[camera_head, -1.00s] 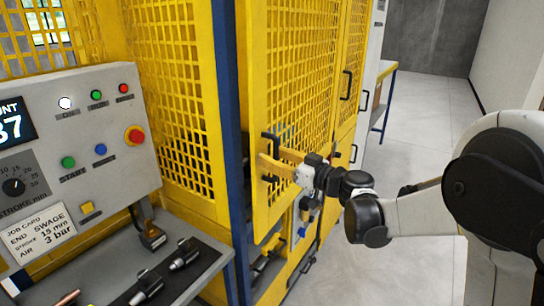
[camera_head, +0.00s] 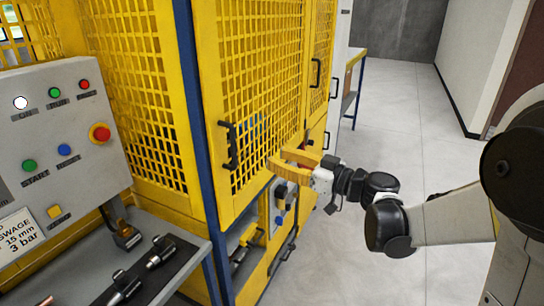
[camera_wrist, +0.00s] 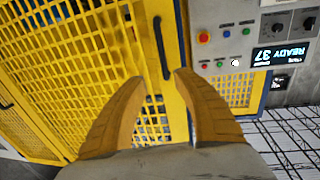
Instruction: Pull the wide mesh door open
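The wide yellow mesh door (camera_head: 262,75) stands right of the blue post. I cannot tell whether it is slightly ajar. Its black vertical bar handle (camera_head: 231,146) is near the door's left edge. My gripper (camera_head: 277,158) is open and empty, to the right of the handle in the picture and apart from it. In the wrist view, the two yellow-brown fingers (camera_wrist: 158,88) are spread wide. The handle (camera_wrist: 162,48) shows beyond and between the fingertips, in front of the mesh.
A blue post (camera_head: 200,120) stands beside the door. A grey control panel (camera_head: 62,130) with buttons and a shelf (camera_head: 150,262) with tools are at left. A second mesh door with its handle (camera_head: 315,72) is further right. Grey floor (camera_head: 400,120) is clear at right.

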